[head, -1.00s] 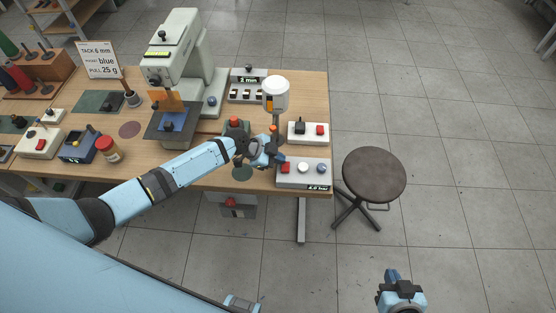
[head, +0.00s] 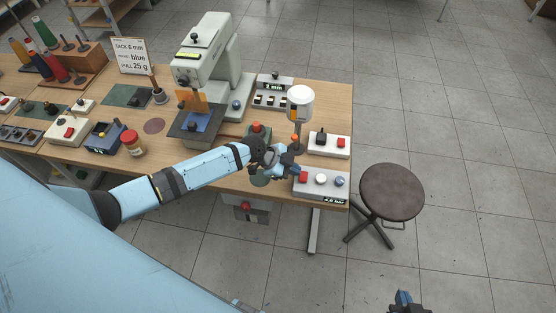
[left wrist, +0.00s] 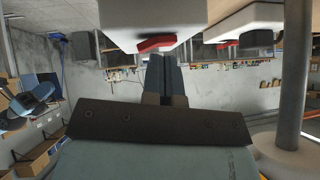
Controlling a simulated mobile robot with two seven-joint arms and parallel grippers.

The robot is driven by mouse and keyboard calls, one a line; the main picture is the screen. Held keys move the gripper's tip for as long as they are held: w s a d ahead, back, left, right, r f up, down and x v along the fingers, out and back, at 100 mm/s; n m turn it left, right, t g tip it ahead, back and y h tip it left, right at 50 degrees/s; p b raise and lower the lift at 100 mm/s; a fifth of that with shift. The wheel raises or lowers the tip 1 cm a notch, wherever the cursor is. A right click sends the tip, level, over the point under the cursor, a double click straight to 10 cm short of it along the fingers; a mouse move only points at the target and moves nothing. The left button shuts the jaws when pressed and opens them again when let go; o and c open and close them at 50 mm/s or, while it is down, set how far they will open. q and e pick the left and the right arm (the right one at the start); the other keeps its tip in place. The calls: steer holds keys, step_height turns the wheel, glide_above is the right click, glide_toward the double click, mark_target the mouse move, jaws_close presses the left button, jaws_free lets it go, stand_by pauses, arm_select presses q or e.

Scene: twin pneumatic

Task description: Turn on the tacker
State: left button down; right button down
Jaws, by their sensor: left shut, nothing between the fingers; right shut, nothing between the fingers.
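The tacker (head: 208,58), a pale grey-green machine with a blue piece (head: 197,121) on its bed, stands on the wooden table. A light grey box (head: 320,184) with red, white and blue buttons and a lit bar readout sits at the table's near right corner. My left gripper (head: 294,171) is shut and empty beside its red button (head: 304,176). In the left wrist view the shut fingers (left wrist: 164,62) point at a red button (left wrist: 157,42); contact is unclear. My right gripper (head: 405,298) is low, away from the table.
A white-topped post (head: 300,105) stands close behind my left gripper. A small switch panel (head: 272,93) lies beside the tacker. A sign (head: 131,55), a jar (head: 133,144) and thread spools (head: 45,65) are further left. A round stool (head: 391,192) stands right of the table.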

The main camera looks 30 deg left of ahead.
arm_select(q)
steer(key=b+v, duration=0.2)
steer(key=v, duration=1)
steer(key=shift+s+a+r, duration=0.1)
steer(key=s+d+f+n+t+y, duration=0.1)
steer(key=s+d+f+n+t, duration=0.2)
steer(key=s+d+f+n, duration=0.4)
steer(key=s+n+t+y+p, duration=0.1)
steer(key=s+n+t+y, duration=0.2)
steer(key=s, duration=0.8)
steer(key=n+y, duration=0.1)
steer(key=n, duration=0.1)
steer(key=shift+s+n+t+p, duration=0.3)
steer(key=shift+s+n, duration=0.05)
steer(key=shift+n, duration=0.05)
steer(key=shift+d+r, duration=0.1)
